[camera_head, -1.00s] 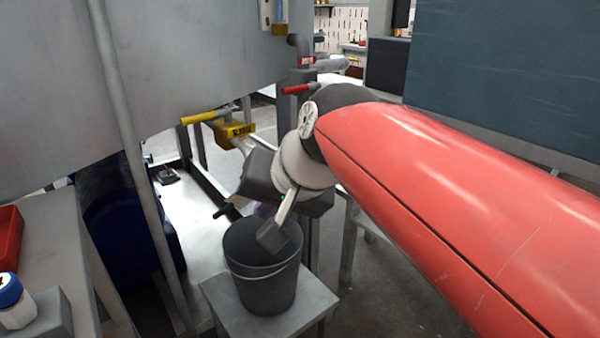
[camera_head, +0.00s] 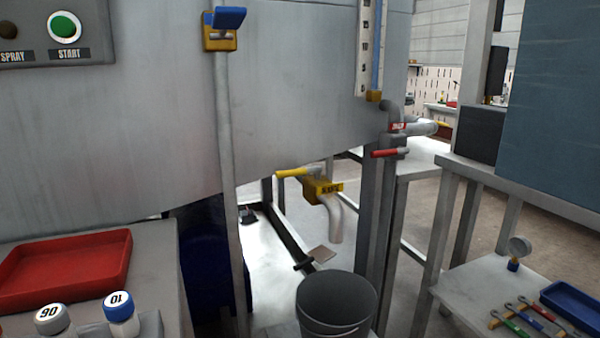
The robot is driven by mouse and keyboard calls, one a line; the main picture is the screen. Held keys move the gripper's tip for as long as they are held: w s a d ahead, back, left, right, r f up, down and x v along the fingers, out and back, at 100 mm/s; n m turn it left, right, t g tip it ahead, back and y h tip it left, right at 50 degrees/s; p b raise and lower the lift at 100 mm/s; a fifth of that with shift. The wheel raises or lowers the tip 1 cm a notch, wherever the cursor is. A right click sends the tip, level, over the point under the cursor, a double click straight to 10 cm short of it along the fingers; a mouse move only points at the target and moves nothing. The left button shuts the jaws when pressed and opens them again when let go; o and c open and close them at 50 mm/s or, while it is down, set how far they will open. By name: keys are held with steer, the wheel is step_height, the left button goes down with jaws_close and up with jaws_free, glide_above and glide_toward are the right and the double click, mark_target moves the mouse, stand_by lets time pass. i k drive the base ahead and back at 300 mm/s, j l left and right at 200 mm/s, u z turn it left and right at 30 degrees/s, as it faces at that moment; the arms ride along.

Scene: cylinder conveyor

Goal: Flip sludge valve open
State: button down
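The sludge valve has a yellow body (camera_head: 322,190) with a dark-lettered label, under the large grey tank (camera_head: 130,120) near the picture's middle. Its yellow handle (camera_head: 295,173) lies roughly level and points left from the valve. A bent grey spout (camera_head: 336,222) comes out of the valve and turns down above a dark grey bucket (camera_head: 335,300). No flow shows from the spout. My arm and gripper are out of this view, so the gripper's state is not shown.
A red-handled valve (camera_head: 390,153) sits on a pipe to the right. A blue-and-yellow lever (camera_head: 225,28) is higher up. A red tray (camera_head: 65,268) and bottles (camera_head: 120,310) stand at left. Wrenches (camera_head: 525,318) and a blue tray (camera_head: 575,300) lie on a bench at right.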

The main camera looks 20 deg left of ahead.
mark_target(317, 170)
steer(key=u, duration=1.15)
